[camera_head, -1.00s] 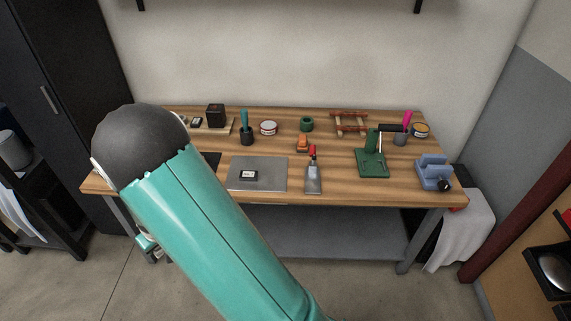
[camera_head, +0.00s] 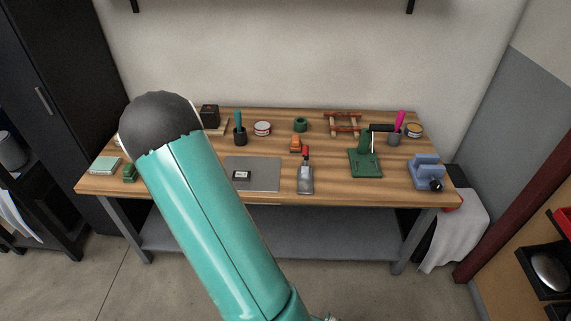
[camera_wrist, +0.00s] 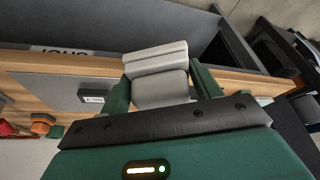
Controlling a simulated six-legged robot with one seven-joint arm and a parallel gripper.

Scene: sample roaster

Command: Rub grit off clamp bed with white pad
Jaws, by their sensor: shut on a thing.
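My gripper (camera_wrist: 160,88) is shut on a pale grey-white pad (camera_wrist: 158,74), held between its two green fingers in the wrist view. A green clamp-like fixture (camera_head: 364,163) with a flat base, an upright and a dark handle stands on the right part of the bench.
A dark cabinet (camera_head: 50,65) stands left. Bare wood lies between scraper and fixture.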

